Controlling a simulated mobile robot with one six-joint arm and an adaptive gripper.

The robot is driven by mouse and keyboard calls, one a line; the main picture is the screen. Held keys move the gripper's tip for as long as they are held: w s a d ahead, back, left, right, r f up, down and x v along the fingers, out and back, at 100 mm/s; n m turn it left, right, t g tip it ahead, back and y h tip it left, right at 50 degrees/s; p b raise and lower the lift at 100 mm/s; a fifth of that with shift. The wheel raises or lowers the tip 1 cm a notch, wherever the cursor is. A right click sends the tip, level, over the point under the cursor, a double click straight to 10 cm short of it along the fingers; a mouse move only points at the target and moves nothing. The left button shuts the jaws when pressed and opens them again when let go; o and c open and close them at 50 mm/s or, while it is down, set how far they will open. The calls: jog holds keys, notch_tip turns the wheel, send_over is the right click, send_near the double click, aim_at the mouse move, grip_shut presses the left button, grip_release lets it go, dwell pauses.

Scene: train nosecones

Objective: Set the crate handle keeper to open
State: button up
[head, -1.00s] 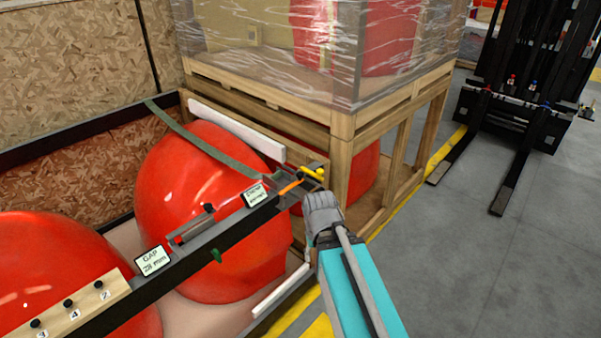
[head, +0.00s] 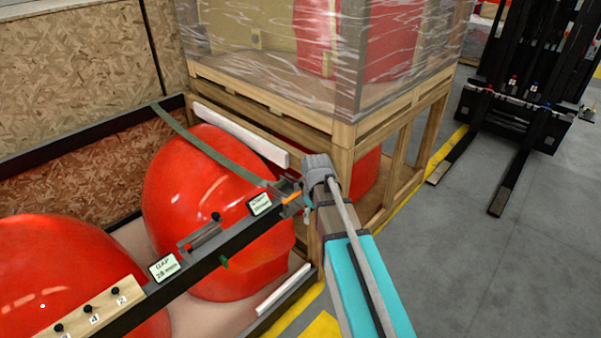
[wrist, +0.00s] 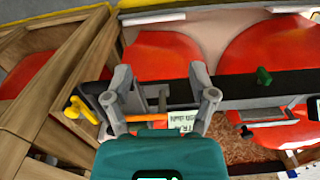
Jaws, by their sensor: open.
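I cannot tell for certain which fitting is the crate handle keeper. A yellow handle (wrist: 78,108) shows in the wrist view, just outside my left fingertip. An orange bar (head: 291,197) lies at the right end of the black rail; in the wrist view the orange bar (wrist: 146,117) crosses between my fingers. A grey slide with a black knob and red end (head: 203,236) sits further left on the rail. My gripper (wrist: 160,98) is open, its fingers either side of grey bracket parts and a white label (wrist: 180,119). Contact is unclear. In the head view my gripper (head: 309,192) hides the yellow handle.
The black rail (head: 222,258) crosses above large red nosecones (head: 205,185), with a green strap (head: 200,142) over one. A wooden frame with a wrapped load (head: 342,140) stands close behind my gripper. A forklift (head: 520,115) is at right.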

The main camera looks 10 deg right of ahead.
aim_at(302, 184)
jog(key=w+r+n+p, duration=0.5)
jog(key=w+r, duration=0.1)
jog(key=w, duration=0.2)
jog(key=w+r+n+p, duration=0.4)
jog(key=w+r+p, duration=0.2)
jog(key=w, duration=0.3)
jog(key=shift+w+r+n, duration=0.25)
jog(key=shift+n, duration=0.15)
jog(key=shift+f, duration=0.2)
notch_tip(302, 184, down, 13)
jog(key=b, duration=1.4)
jog(key=shift+f, duration=0.2)
jog(key=shift+c, duration=0.3)
grip_shut()
jog(key=shift+a, duration=0.15)
